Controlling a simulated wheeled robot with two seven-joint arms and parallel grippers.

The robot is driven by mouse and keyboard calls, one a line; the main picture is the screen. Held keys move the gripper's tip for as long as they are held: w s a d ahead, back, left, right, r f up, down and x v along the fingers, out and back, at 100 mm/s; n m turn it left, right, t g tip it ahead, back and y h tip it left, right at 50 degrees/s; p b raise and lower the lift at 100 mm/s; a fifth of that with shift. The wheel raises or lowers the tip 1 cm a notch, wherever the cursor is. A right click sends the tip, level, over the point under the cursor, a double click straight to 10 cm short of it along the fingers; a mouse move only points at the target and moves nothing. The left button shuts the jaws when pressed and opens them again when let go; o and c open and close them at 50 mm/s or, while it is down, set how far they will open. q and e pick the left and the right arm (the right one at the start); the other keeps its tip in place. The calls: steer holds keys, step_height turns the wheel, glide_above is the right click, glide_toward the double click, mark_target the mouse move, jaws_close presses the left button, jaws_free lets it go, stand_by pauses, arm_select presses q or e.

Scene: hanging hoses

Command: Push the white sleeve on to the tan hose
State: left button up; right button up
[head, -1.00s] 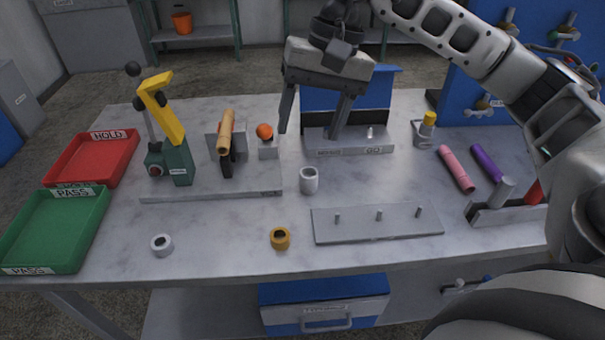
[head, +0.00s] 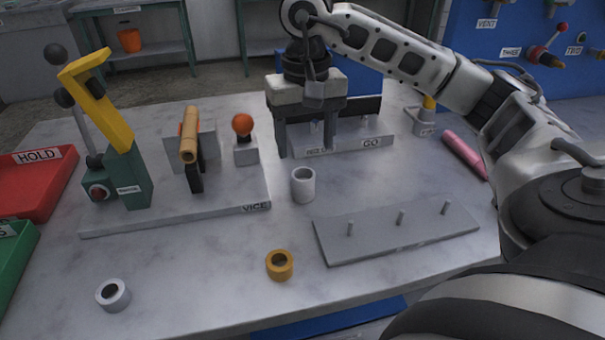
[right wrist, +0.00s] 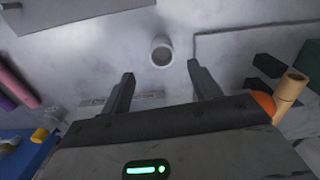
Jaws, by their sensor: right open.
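The white sleeve (head: 303,187) stands upright on the bench, right of the vice's base plate. It also shows in the right wrist view (right wrist: 161,56), beyond and between the fingertips. The tan hose (head: 188,150) is held in the vice, its open end facing me. It shows at the right of the right wrist view (right wrist: 291,88). My right gripper (head: 307,148) is open and empty, fingers pointing down, behind the sleeve in the head view and apart from it. My left gripper is not in view.
A yellow toggle lever (head: 100,100) rises left of the hose, and an orange ball (head: 242,125) is on its right. A grey pegged plate (head: 375,245), an ochre ring (head: 279,264) and a pale ring (head: 113,294) lie in front. The bench between the rings is clear.

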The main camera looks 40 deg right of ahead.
mark_target(304, 175)
steer(key=f, duration=0.8)
steer(key=shift+w+f, duration=0.15)
steer(key=shift+w, duration=0.1)
steer(key=c, duration=1.1)
